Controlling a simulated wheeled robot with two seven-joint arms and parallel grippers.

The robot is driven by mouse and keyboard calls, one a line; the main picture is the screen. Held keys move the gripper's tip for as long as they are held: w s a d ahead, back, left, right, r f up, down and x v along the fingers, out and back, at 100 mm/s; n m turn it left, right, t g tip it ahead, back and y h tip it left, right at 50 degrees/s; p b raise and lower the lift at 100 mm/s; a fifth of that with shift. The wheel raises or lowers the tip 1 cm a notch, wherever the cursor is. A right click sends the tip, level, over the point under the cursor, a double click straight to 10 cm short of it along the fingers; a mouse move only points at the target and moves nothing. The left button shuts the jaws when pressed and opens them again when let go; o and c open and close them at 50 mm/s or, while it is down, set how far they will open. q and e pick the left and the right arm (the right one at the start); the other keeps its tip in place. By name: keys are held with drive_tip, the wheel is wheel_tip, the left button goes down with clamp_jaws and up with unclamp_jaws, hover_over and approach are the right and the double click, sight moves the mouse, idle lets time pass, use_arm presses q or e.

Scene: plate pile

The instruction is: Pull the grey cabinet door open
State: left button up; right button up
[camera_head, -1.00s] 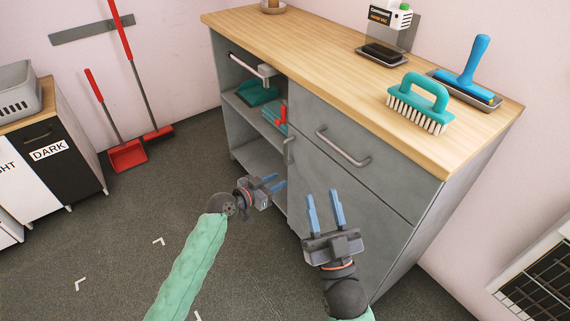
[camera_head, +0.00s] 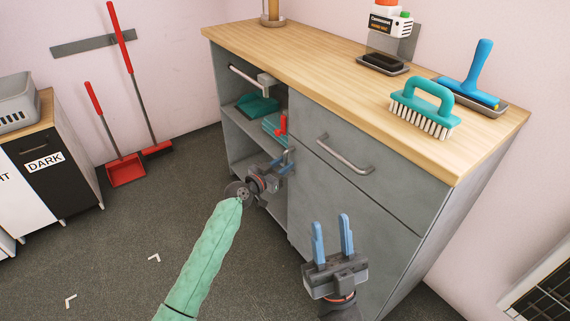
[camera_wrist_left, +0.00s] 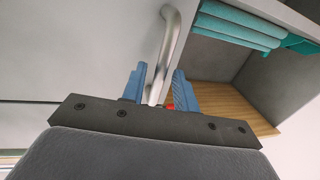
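The grey cabinet door (camera_head: 335,200) is closed, in the right part of the cabinet below a drawer. Its metal handle (camera_head: 289,150) is upright near the door's left edge, partly hidden by my left gripper (camera_head: 284,165). In the left wrist view the handle (camera_wrist_left: 172,42) runs down between the two blue fingers of my left gripper (camera_wrist_left: 160,88). The fingers are open around it, with small gaps visible on both sides. My right gripper (camera_head: 332,240) is open and empty in front of the door's lower part.
The open shelves (camera_head: 247,145) left of the door hold teal cloths (camera_head: 258,105) and a red item. A drawer handle (camera_head: 345,157) sticks out above the door. A brush (camera_head: 425,105) stands on the wooden top (camera_head: 310,65).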

use_arm(q)
drive_tip(key=shift+w+d, duration=0.45)
clamp_jaws()
